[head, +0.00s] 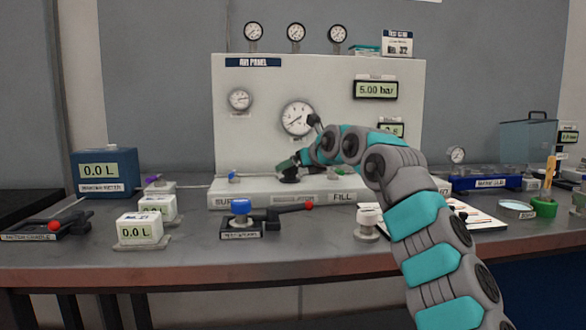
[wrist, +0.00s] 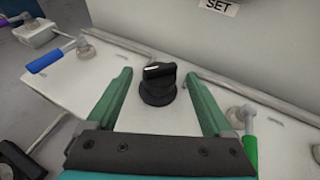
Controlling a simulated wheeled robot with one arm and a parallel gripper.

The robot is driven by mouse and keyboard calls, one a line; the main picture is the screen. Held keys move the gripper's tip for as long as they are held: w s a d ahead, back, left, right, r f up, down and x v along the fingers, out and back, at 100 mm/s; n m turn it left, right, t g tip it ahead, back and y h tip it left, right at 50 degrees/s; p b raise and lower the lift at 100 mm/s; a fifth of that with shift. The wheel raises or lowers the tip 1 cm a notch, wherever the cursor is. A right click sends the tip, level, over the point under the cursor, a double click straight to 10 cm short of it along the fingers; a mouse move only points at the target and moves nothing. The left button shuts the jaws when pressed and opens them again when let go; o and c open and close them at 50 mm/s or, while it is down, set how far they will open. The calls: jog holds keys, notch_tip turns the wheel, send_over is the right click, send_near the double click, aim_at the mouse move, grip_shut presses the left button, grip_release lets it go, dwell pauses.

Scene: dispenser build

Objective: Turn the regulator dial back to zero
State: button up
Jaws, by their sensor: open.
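The regulator dial (wrist: 158,83) is a round black knob with a white pointer mark on its top. It stands on the pale ledge of the air panel (head: 330,81). In the head view the dial (head: 289,177) is partly hidden by my gripper (head: 292,162). In the wrist view my gripper (wrist: 160,98) is open, with one green finger on each side of the dial and a gap on both sides. The panel display (head: 376,89) reads 5.00 bar. A second display is partly hidden by my arm.
A blue-handled valve (wrist: 57,58) is left of the dial, and a green-handled valve (wrist: 249,150) is to the right. A red-tipped lever (head: 290,209) lies in front of the ledge. Small meters (head: 139,230) stand at the left. The panel wall rises close behind the dial.

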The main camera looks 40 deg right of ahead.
jog(key=v, duration=0.6)
jog(key=shift+s+b, duration=0.2)
jog(key=shift+b, duration=0.1)
